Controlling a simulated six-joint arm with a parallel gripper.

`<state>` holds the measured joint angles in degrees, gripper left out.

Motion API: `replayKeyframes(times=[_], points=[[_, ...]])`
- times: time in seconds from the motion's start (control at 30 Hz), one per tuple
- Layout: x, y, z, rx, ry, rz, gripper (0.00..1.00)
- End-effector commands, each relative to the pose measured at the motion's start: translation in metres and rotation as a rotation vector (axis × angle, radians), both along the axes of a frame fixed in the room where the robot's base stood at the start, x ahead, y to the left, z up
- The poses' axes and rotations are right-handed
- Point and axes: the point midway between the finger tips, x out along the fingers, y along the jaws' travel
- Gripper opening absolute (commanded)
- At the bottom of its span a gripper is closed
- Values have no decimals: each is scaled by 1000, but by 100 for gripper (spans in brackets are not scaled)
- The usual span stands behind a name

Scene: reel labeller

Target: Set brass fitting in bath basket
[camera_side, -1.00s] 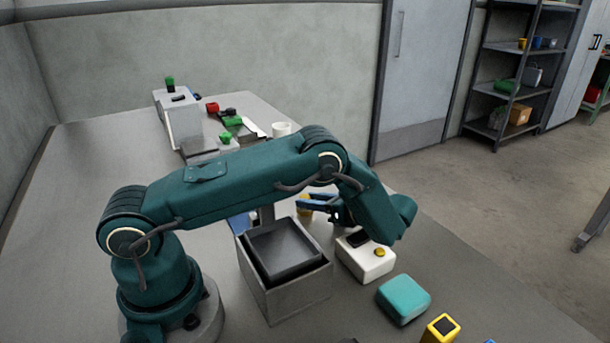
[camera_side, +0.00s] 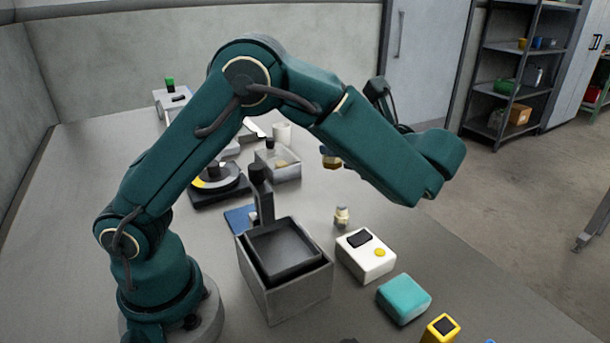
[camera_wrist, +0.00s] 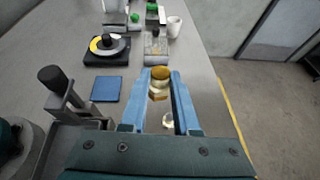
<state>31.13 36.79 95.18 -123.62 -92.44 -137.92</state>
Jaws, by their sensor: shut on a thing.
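My gripper (camera_wrist: 160,74) is shut on a brass fitting (camera_wrist: 160,82), held between the blue fingertips. In the side view this fitting (camera_side: 331,158) hangs well above the table, right of and higher than the basket. The bath basket (camera_side: 285,247) is a dark open tray with a tall black-topped handle (camera_side: 259,182), sitting in the top of a grey box-shaped bath (camera_side: 290,292). The basket looks empty. In the wrist view the handle (camera_wrist: 62,88) is at the left. My forearm hides most of the gripper in the side view.
A second fitting (camera_side: 342,217) stands on the table right of the bath. A white box (camera_side: 365,256) and a teal block (camera_side: 403,298) lie nearby.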

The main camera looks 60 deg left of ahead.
Motion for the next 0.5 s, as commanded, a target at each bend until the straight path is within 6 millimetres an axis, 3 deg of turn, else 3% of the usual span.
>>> replayKeyframes(times=[0.2,0.5], points=[[-21,-37,26,0,-1,-292,0],[-42,-44,26,1,1,-504,0]])
